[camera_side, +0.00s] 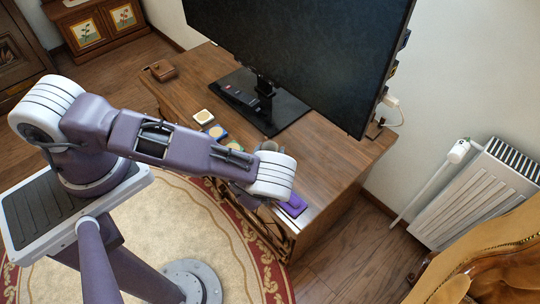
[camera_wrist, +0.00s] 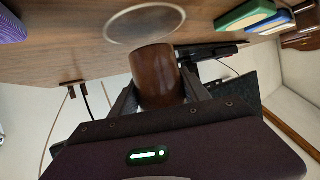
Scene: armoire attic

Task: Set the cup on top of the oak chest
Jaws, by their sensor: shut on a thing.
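A brown cup (camera_wrist: 158,72) sits between the two fingers of my gripper (camera_wrist: 160,95) in the wrist view. The gripper is shut on it. In the side view my wrist hides most of the gripper and the cup. They are over the front part of a low wooden cabinet (camera_side: 345,165) that bears a large black screen. A pale ring outline (camera_wrist: 120,36) shows on the wood just beyond the cup. I cannot tell whether the cup touches the wood. A wooden chest with painted flower panels (camera_side: 105,40) stands at the back left; I cannot tell which piece is the oak chest.
The black screen (camera_side: 310,50) stands on a black base (camera_side: 285,112). A purple block (camera_side: 293,205), several coloured blocks (camera_side: 218,132) and a small brown box (camera_side: 163,70) lie on the cabinet. A white radiator (camera_side: 480,195) and a leather chair (camera_side: 500,260) are at right.

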